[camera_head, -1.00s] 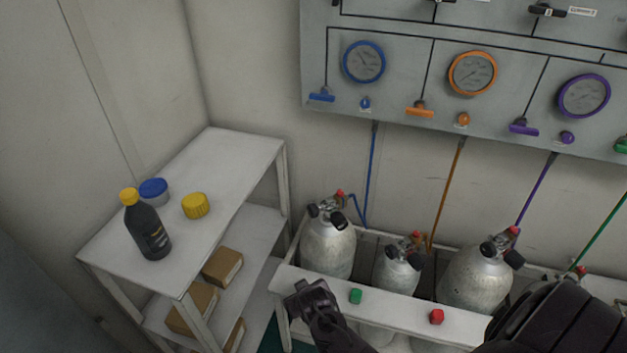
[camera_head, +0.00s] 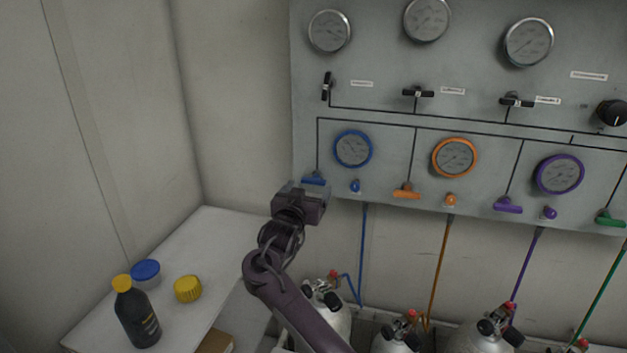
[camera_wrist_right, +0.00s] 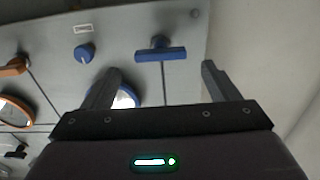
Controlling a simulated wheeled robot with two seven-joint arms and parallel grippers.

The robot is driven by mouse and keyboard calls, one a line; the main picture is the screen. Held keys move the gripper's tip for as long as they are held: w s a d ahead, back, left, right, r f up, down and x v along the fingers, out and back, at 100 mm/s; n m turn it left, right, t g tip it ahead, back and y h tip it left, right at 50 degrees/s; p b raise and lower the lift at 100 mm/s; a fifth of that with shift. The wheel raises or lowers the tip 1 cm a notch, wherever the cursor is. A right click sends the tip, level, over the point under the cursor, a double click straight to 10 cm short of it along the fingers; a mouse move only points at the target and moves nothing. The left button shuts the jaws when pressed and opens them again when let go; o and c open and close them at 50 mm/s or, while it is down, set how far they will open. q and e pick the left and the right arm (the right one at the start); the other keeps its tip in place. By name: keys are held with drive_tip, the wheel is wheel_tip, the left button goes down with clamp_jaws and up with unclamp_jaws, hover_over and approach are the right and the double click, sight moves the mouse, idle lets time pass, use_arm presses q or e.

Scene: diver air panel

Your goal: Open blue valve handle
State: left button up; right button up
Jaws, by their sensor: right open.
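The blue valve handle (camera_head: 314,181) is a horizontal T-shaped bar on the grey panel, below and left of the blue-rimmed gauge (camera_head: 352,149). In the head view my right gripper (camera_head: 308,188) is in front of and just below it, partly covering it. In the right wrist view the blue handle (camera_wrist_right: 161,54) lies ahead, between the lines of the two fingers. The right gripper (camera_wrist_right: 162,85) is open and empty, apart from the handle. A round blue knob (camera_wrist_right: 85,54) shows beside the left finger. My left gripper is not in view.
An orange handle (camera_head: 406,191) and a purple handle (camera_head: 508,205) sit farther right on the panel. Gas cylinders (camera_head: 329,312) stand below. A white shelf (camera_head: 205,240) at left holds a dark bottle (camera_head: 137,318) and lidded jars.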

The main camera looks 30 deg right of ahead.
sight(313, 182)
drive_tip(key=p+x, duration=0.1)
drive_tip(key=x, duration=0.5)
drive_tip(key=shift+f, duration=0.1)
drive_tip(key=shift+c, duration=0.3)
drive_tip(key=shift+a, duration=0.1)
drive_tip(key=c, duration=0.9)
